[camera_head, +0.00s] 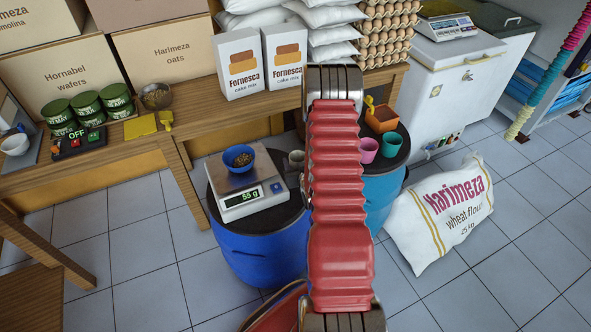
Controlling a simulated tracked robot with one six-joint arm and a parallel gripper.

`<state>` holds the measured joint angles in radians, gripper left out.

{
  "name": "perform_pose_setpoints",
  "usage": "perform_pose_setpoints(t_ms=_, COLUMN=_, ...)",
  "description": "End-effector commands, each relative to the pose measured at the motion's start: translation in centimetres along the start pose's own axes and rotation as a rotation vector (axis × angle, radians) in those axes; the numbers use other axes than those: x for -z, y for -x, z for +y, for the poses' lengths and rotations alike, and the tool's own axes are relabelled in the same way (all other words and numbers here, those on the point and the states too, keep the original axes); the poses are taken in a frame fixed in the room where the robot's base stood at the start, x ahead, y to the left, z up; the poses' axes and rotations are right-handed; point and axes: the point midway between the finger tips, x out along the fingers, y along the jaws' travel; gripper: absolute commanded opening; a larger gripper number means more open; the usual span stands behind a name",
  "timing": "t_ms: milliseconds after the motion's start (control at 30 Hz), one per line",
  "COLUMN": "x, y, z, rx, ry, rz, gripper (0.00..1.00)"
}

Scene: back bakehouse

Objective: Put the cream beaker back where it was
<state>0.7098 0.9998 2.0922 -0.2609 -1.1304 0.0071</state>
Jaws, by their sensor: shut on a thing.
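A pink beaker (369,149) and a teal beaker (391,144) stand on the right blue drum (382,190), partly covered by my arm.
A scale (240,207) reading 55 g, with a blue bowl (239,157) on it, fills much of the left drum. An orange-brown box (382,119) stands behind the beakers. A flour sack (440,212) leans at the right. A wooden bench (200,96) runs behind. Tiled floor is clear at the left.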

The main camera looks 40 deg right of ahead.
Motion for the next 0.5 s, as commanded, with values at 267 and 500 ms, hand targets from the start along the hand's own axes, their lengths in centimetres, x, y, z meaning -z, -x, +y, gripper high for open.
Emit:
perform_pose_setpoints(t_ms=267, x=-2.4, y=-0.9, z=-0.1, rx=0.001, ry=0.0, rz=-0.003, gripper=0.21)
perform_pose_setpoints(t_ms=500, x=-3.8, y=-1.6, z=-0.1, rx=0.001, ry=0.001, rz=0.0, gripper=0.21)
